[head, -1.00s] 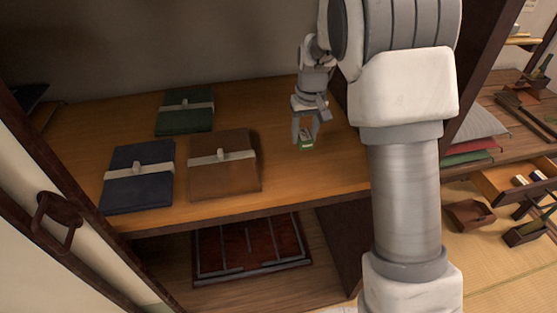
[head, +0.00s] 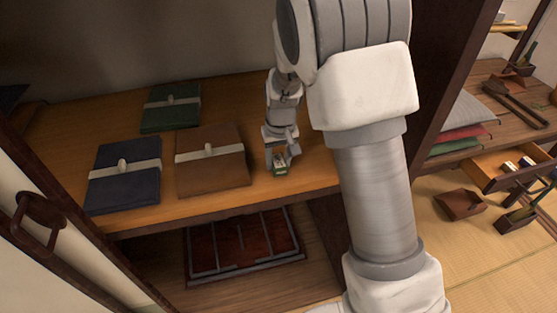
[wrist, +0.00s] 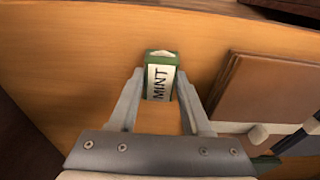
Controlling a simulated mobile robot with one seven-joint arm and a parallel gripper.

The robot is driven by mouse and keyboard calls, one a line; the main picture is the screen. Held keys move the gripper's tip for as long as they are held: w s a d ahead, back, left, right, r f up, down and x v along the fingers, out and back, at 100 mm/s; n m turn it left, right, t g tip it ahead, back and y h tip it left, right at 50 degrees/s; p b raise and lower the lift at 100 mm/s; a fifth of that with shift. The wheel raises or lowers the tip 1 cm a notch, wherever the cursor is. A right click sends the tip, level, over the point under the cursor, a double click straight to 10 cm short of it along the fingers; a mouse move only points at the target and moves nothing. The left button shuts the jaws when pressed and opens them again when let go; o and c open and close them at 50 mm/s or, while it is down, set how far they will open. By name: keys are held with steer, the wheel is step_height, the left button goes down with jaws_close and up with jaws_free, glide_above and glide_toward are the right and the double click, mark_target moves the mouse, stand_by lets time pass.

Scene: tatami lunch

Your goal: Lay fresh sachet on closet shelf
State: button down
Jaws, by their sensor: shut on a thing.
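A small green sachet (wrist: 160,77) with a white label reading "MINT" sits between the fingertips of my gripper (wrist: 159,98) in the wrist view. In the head view the sachet (head: 280,169) hangs at the tip of my gripper (head: 281,158), over the right part of the wooden closet shelf (head: 233,202). My gripper is shut on it. I cannot tell whether the sachet touches the shelf.
A brown folded packet (head: 212,168) lies just left of my gripper. A navy packet (head: 124,178) and a green packet (head: 170,108) lie further left. A red divided tray (head: 243,245) is on the level below. The closet door (head: 75,235) stands at left.

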mark_target(280, 165)
steer(key=shift+f, duration=0.1)
steer(key=shift+c, duration=1.8)
jaws_free()
step_height(280, 165, up, 11)
steer(key=s+p, duration=0.1)
steer(key=p, duration=0.2)
steer(key=s+d+r+m+t, duration=0.15)
steer(key=s+d+r, duration=0.45)
steer(key=s+r, duration=0.6)
steer(key=s+d+r+t, duration=0.1)
steer(key=s+d, duration=0.3)
steer(key=s, duration=0.8)
steer(key=shift+s+r+m+t, duration=0.35)
steer(key=shift+t, duration=0.5)
steer(key=shift+d, duration=0.1)
